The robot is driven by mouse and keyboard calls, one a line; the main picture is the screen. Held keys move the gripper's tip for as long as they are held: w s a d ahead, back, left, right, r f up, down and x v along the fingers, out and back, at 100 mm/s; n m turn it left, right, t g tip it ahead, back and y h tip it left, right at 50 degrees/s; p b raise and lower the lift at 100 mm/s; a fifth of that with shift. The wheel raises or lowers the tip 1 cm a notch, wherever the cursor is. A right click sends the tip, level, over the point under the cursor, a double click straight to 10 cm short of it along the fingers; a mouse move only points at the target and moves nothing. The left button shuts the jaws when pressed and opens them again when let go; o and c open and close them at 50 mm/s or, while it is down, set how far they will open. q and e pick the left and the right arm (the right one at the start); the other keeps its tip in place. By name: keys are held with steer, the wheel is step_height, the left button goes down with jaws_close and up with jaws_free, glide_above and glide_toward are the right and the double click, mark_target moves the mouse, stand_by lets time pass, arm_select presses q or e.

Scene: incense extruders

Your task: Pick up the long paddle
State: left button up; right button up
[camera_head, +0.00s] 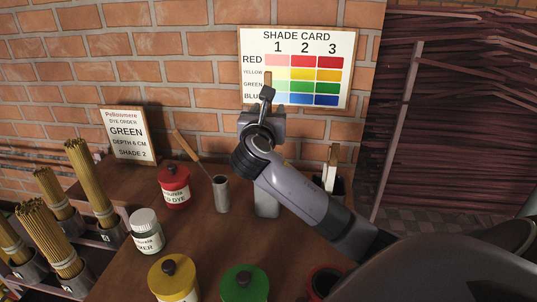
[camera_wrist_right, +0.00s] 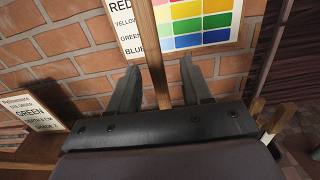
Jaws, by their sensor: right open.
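A long wooden paddle handle (camera_wrist_right: 153,50) stands up between the two spread fingers of my right gripper (camera_wrist_right: 160,78) in the right wrist view. Its upper end (camera_head: 268,77) shows above the gripper in the head view, in front of the shade card. My right gripper (camera_head: 264,108) is open around the handle, one finger on each side. The lower part of the paddle is hidden behind my gripper and arm. A grey container (camera_head: 266,207) shows partly below my arm; whether the paddle stands in it cannot be seen. My left gripper is not in view.
A thin wooden stick (camera_head: 187,146) leans from a grey cup (camera_head: 221,195). Red (camera_head: 174,187), white (camera_head: 147,232), yellow (camera_head: 174,280) and green (camera_head: 244,284) jars stand nearby. Incense bundles (camera_head: 55,240) are at left. More sticks (camera_head: 332,160) stand right of my arm. A brick wall (camera_head: 190,65) is behind.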

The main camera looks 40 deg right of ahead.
steer(key=shift+x, duration=2.6)
steer(key=shift+w+a+r, duration=0.1)
steer(key=shift+a+r, duration=0.05)
jaws_close()
